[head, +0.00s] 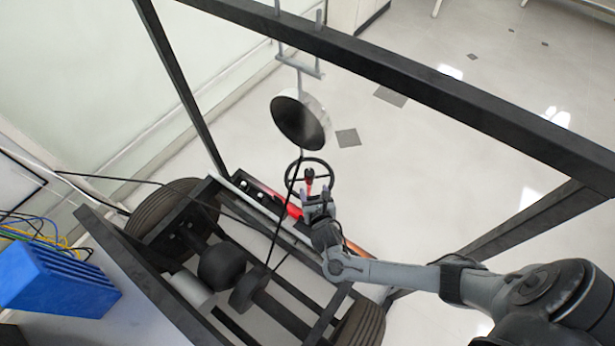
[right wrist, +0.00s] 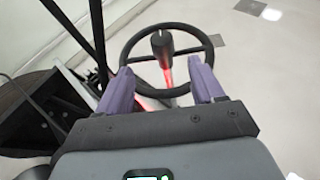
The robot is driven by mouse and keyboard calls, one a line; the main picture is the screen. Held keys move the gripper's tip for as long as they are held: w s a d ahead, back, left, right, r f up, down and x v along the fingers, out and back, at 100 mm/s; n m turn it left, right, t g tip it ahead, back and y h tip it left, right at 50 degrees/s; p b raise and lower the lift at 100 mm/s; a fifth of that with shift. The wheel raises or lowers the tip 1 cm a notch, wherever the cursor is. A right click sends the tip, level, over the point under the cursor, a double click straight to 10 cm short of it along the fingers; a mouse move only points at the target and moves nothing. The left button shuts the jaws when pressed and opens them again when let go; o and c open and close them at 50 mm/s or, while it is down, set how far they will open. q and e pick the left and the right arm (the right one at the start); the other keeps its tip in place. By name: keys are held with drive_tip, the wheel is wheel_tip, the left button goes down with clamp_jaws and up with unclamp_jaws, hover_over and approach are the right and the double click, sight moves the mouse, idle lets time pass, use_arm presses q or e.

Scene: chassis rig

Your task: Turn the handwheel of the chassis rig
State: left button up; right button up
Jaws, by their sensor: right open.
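The black handwheel (head: 323,164) with a red and black centre stands near the middle of the head view, at the far end of the chassis rig (head: 270,283). My right gripper (head: 318,196) is just in front of the wheel, on its near side. In the right wrist view the handwheel (right wrist: 203,52) shows beyond the two purple fingers (right wrist: 160,84). The fingers are apart with nothing between them, and they overlap the lower part of the rim in the picture. I cannot tell whether they touch it. My left gripper is not in view.
A dark frame bar (head: 430,78) crosses above the rig, with a round lamp-like disc (head: 300,120) hanging from it. A blue box (head: 58,280) with wires stands at the left. Tyres (head: 172,212) flank the chassis. The floor right of the wheel is clear.

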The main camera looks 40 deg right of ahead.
sight(310, 172)
drive_tip(key=b+x, duration=0.1)
drive_tip(key=x, duration=0.2)
drive_tip(key=b+x, duration=0.2)
drive_tip(key=x, duration=0.2)
drive_tip(key=b+x, duration=0.1)
drive_tip(key=x, duration=0.2)
drive_tip(key=shift+w+d+r, duration=0.1)
drive_tip(key=shift+d+r, duration=0.1)
drive_tip(key=shift+d, duration=0.15)
drive_tip(key=shift+w+d+f+b, duration=0.2)
drive_tip(key=shift+w+d+b, duration=0.15)
drive_tip(key=shift+w, duration=0.25)
drive_tip(key=c, duration=0.4)
clamp_jaws()
drive_tip(key=shift+s, duration=0.1)
